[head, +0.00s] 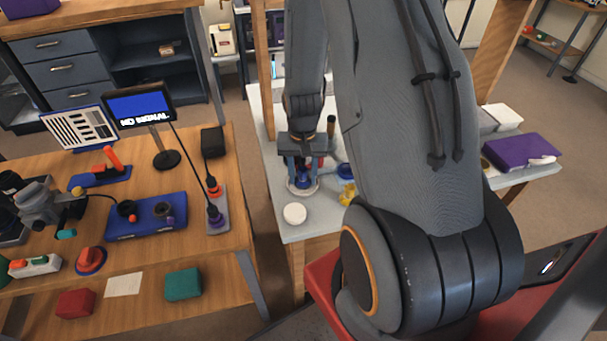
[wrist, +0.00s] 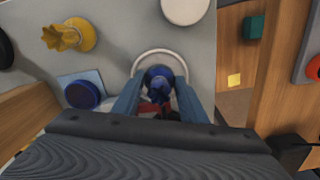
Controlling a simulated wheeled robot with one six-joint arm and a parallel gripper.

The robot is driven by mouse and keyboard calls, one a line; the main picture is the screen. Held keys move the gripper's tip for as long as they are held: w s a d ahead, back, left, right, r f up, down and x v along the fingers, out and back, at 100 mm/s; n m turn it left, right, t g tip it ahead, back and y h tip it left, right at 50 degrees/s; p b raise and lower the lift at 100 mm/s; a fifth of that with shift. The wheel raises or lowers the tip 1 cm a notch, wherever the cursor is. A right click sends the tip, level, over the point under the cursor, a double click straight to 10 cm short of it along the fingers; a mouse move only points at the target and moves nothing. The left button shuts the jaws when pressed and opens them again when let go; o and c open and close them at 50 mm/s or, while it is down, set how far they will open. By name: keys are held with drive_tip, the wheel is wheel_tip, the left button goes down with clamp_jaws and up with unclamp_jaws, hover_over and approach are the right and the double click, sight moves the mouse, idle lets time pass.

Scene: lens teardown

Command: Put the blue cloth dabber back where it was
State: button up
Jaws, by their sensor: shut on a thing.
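My gripper (wrist: 158,95) is shut on the blue cloth dabber (wrist: 158,80), whose rounded dark-blue end shows between the two blue fingers in the wrist view. The dabber is at a round white-rimmed dish (wrist: 158,53); I cannot tell whether it rests in it or hangs just above. In the head view my gripper (head: 303,172) points down at the same dish (head: 314,189) on the pale side table, and the fingers partly hide the dabber. A small red part shows low between the fingers in the wrist view.
Close by on the pale table (head: 325,222) are a white disc (head: 294,213), a yellow knobbed piece (head: 347,194) and a round blue piece (wrist: 82,95) on a light-blue square. A wooden workbench (head: 215,265) with several tools stands left, across a gap. A wooden post rises behind.

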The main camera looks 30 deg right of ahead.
sight(301, 172)
drive_tip(key=o, duration=1.1)
drive_tip(key=shift+f, duration=0.1)
wheel_tip(301, 172, up, 12)
drive_tip(key=b, duration=0.2)
drive_tip(key=shift+b, duration=0.4)
drive_tip(key=s+a+r+n, duration=0.2)
drive_tip(key=s+a+n, duration=0.1)
drive_tip(key=a, duration=0.3)
drive_tip(key=s+a+r+n+t, duration=0.1)
drive_tip(key=s+a+r+n, duration=0.2)
drive_tip(key=a, duration=0.3)
drive_tip(key=shift+s+a+r+n+t, duration=0.3)
drive_tip(key=shift+s+n, duration=0.1)
drive_tip(key=shift+s, duration=0.35)
drive_tip(key=shift+f, duration=0.35)
